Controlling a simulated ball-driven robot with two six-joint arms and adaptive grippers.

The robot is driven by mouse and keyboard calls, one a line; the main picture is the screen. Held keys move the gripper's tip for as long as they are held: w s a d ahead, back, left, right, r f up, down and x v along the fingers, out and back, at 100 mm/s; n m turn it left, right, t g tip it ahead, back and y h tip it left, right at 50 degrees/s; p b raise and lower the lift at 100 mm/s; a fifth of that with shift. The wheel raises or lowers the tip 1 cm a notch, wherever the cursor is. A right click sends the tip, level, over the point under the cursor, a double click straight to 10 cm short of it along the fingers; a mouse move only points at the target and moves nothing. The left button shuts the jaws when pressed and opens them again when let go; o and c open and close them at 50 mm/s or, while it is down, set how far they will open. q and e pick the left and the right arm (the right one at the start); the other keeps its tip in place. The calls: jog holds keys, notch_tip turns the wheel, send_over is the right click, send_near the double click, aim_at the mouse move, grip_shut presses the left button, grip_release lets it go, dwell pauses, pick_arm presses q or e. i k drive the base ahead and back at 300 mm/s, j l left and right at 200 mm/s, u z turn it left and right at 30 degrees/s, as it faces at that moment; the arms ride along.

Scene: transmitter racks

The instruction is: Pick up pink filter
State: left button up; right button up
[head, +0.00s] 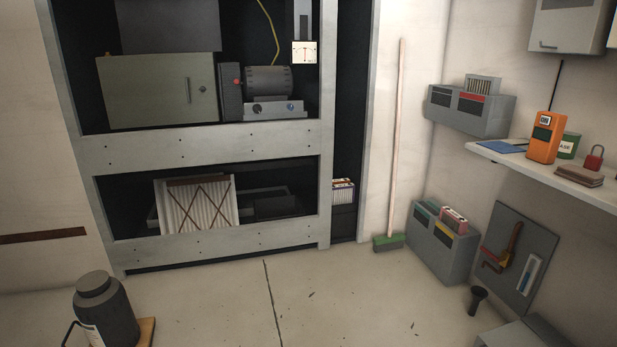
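A small block-shaped filter with a pink-red frame and a pale top (454,219) sits upright in the lower grey bin (440,257), near its back right; its lower part is hidden by the bin. It looks the most like the pink filter. Another small pale-topped block with reddish-purple edges (343,190) stands in the dark gap at the right of the rack; I cannot tell its exact colour. A large white pleated panel (196,205) leans in the rack's lower opening. Neither of my grippers is in view.
An upper wall bin (468,112) holds a grey filter (483,86). A green broom (389,242) leans left of the lower bin. A tool board (517,256) and black flashlight-like object (477,299) are at its right. A dark canister (105,310) stands front left. The middle floor is clear.

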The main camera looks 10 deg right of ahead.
aim_at(452, 220)
jog(key=i+z, duration=0.3)
jog(key=i, duration=0.75)
jog(key=i+j+z, duration=0.25)
jog(key=i, duration=0.85)
jog(key=l, duration=0.1)
